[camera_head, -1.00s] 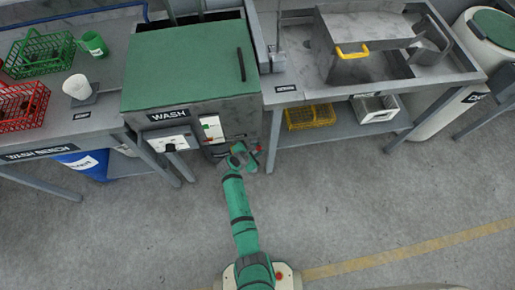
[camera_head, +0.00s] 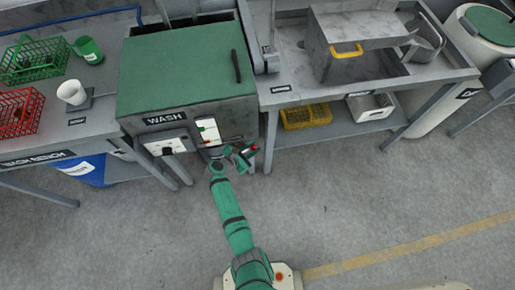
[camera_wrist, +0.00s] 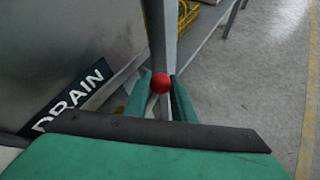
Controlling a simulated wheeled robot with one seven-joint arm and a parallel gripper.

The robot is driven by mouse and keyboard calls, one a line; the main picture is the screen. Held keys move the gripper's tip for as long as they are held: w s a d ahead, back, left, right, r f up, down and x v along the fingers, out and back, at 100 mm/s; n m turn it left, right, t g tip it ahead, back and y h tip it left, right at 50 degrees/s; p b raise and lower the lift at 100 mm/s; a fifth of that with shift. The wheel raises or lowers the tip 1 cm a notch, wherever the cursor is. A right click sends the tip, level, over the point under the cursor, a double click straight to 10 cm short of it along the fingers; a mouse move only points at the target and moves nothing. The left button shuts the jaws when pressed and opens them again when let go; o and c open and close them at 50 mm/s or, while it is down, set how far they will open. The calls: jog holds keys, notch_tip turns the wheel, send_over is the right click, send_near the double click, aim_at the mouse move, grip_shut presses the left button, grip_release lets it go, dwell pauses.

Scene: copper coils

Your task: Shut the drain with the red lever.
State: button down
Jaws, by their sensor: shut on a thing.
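The red lever's round red knob (camera_wrist: 160,83) sits between the two green fingers of my gripper (camera_wrist: 159,95) in the wrist view. My gripper is shut on it. In the head view my gripper (camera_head: 248,151) is at the lower right front of the wash machine (camera_head: 190,65), with a bit of red showing at its tip. A black DRAIN label (camera_wrist: 68,101) is on the grey panel to the left of the knob. The lever's shaft and the drain valve are mostly hidden behind my gripper and arm.
A grey table leg (camera_wrist: 163,40) stands just behind the knob. The bench to the right holds a yellow basket (camera_head: 306,116) and a white container (camera_head: 374,108) on its lower shelf. A control box (camera_head: 167,145) is on the machine's front left. The floor in front is clear.

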jog(key=shift+w+r, duration=0.1)
jog(key=shift+r, duration=0.1)
jog(key=c, duration=1.5)
grip_release()
jog(key=shift+a, duration=0.2)
jog(key=v, duration=1)
jog(key=shift+s, duration=0.35)
